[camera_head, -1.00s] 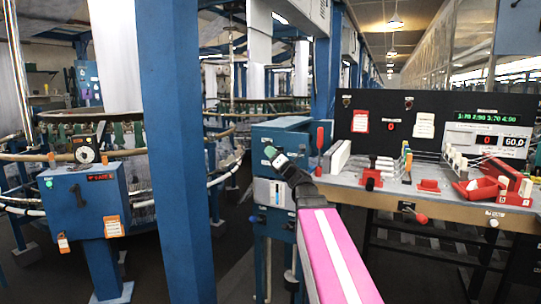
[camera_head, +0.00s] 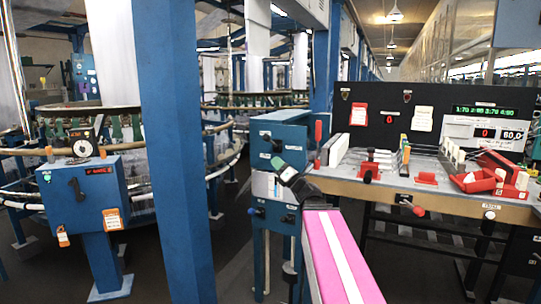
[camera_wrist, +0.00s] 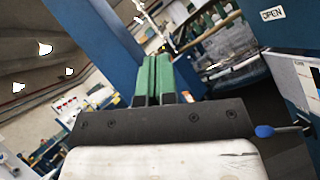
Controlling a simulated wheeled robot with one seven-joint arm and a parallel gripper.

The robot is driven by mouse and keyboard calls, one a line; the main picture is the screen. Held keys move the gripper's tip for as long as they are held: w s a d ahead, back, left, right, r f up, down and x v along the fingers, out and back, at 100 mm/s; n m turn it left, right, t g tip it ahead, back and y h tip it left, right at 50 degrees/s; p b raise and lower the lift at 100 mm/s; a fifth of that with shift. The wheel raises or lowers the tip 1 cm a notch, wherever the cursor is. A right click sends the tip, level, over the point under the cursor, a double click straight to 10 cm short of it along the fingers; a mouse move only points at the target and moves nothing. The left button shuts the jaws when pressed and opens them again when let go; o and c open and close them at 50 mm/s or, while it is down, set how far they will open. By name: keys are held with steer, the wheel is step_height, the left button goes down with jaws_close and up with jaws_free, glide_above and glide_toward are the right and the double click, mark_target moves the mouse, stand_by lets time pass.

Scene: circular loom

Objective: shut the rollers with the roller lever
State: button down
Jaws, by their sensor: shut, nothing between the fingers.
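My gripper (camera_head: 281,166) has green fingers, pressed together and empty. In the head view it is in front of the blue cabinet (camera_head: 284,130) left of the bench. The fingers also show in the wrist view (camera_wrist: 153,80). A lever with a blue knob (camera_wrist: 265,130) sticks out from the blue cabinet at the right of the wrist view, apart from the fingertips. An OPEN label (camera_wrist: 272,13) is on that cabinet above. In the head view, small blue-knobbed levers (camera_head: 258,212) show on the cabinet front. I cannot tell for certain which lever is the roller lever.
A blue post (camera_head: 180,150) stands left of my arm. The bench (camera_head: 385,190) on the right carries a red-handled lever (camera_head: 318,131), red blocks and a black display panel (camera_head: 370,110). A blue control box (camera_head: 88,195) and the round loom are at left.

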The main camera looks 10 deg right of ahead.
steer(key=shift+s+v, duration=0.2)
steer(key=shift+v, duration=1.75)
steer(key=shift+a, duration=0.2)
steer(key=s+a+f+n+g+h, duration=0.1)
steer(key=a+f+n+g, duration=0.3)
steer(key=f+n, duration=0.3)
steer(key=s+a+f+n+g+h, duration=0.1)
steer(key=a+f+n+g, duration=0.2)
steer(key=f+n+g, duration=0.45)
steer(key=s+a+f+n+g+h, duration=0.15)
steer(key=a+f+n, duration=0.3)
steer(key=f, duration=0.55)
steer(key=s+d+f+n+g+h, duration=0.3)
steer(key=s+f+n+h, duration=0.1)
steer(key=f+n, duration=0.4)
steer(key=s+d+f+n+g+h, duration=0.3)
steer(key=s+d+f+n+h, duration=0.1)
steer(key=f+n, duration=0.4)
steer(key=shift+s+f+h, duration=0.5)
steer(key=shift+s+h, duration=0.15)
steer(key=shift+h, duration=0.6)
steer(key=shift+d, duration=0.15)
